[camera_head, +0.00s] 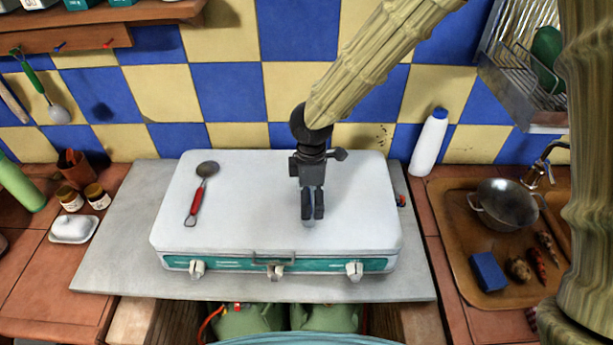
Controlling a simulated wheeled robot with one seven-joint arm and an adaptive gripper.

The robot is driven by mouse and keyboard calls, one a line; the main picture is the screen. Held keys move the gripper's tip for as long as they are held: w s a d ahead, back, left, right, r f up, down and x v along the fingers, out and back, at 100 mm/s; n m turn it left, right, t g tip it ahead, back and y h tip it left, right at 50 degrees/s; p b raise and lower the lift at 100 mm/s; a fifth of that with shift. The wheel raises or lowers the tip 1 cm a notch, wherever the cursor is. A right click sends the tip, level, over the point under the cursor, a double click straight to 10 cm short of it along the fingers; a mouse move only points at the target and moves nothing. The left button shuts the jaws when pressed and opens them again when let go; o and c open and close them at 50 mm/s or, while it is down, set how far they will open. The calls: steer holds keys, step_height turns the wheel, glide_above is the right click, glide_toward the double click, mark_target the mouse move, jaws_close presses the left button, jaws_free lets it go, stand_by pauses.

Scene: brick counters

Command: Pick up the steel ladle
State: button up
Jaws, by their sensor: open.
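The steel ladle (201,190) lies on the left part of a white stove lid (255,205). Its dark round bowl points to the back and its red handle points to the front, ending in a metal loop. My gripper (312,218) is over the right-middle of the lid, to the right of the ladle and apart from it. Its two dark fingers point down, with a narrow gap between them and nothing seen in them. How high the fingertips are above the lid is hard to tell.
A white bottle with a blue cap (429,142) stands right of the stove. A brown sink tray (455,235) at the right holds a metal colander (505,203) and a blue sponge (488,271). Jars and a butter dish (73,229) stand at the left. The lid is otherwise clear.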

steer(key=shift+f, duration=0.1)
steer(key=shift+c, duration=0.2)
steer(key=c, duration=1.1)
steer(key=shift+c, duration=0.2)
steer(key=shift+r+b, duration=0.5)
steer(key=shift+r, duration=0.15)
step_height(320, 180, up, 2)
steer(key=shift+r+b, duration=0.15)
steer(key=shift+b, duration=0.4)
steer(key=s+d+r+b, duration=0.1)
steer(key=s+d+b, duration=0.2)
steer(key=s, duration=1.2)
steer(key=shift+s+r+b, duration=0.25)
steer(key=shift+s+b, duration=0.1)
steer(key=shift+b, duration=0.45)
